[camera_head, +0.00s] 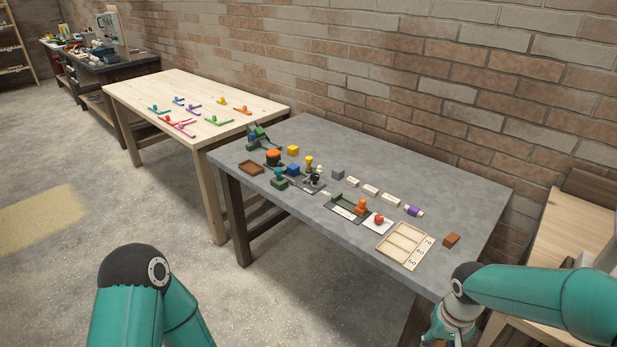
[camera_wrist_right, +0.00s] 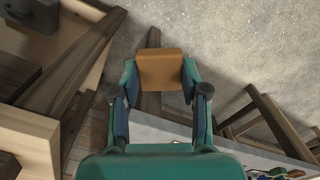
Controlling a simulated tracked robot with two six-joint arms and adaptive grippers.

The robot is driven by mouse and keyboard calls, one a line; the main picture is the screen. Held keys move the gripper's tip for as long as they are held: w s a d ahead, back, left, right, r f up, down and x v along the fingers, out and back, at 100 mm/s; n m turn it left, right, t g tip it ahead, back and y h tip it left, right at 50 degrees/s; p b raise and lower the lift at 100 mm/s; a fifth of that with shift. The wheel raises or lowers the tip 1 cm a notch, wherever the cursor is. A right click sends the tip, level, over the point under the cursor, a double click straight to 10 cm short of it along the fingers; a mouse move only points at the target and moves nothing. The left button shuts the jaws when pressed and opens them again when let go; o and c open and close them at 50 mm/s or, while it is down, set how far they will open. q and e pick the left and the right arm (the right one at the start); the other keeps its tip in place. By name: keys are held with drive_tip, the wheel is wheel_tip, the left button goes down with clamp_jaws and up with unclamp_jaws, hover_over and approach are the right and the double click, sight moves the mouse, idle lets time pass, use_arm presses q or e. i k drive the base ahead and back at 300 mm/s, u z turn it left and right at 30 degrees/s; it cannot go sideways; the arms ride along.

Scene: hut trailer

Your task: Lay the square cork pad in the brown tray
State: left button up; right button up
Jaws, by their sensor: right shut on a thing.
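The square cork pad (camera_wrist_right: 160,70) is tan-brown and sits between the two fingertips of my right gripper (camera_wrist_right: 160,84) in the right wrist view. The gripper is shut on it and holds it clear of any surface. In the head view my right wrist is at the bottom right, beyond the grey table's near right end; the pad cannot be made out there. The brown tray (camera_head: 250,168) is small, shallow and looks empty. It lies at the far left end of the grey table, well away from my right gripper. My left gripper is out of view.
The grey table (camera_head: 456,190) holds blocks, stamps, a wooden sorting tray (camera_head: 404,246) and a brown block (camera_head: 451,240) near its right end. Several small items stand close to the brown tray's right. A pale table (camera_head: 160,90) stands beyond.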

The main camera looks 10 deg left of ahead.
sight(252, 168)
drive_tip(key=u, duration=0.25)
drive_tip(key=i, duration=0.55)
drive_tip(key=u, duration=0.8)
drive_tip(key=i, duration=1.25)
drive_tip(key=u, duration=0.4)
drive_tip(key=i, duration=1.1)
drive_tip(key=z, duration=0.25)
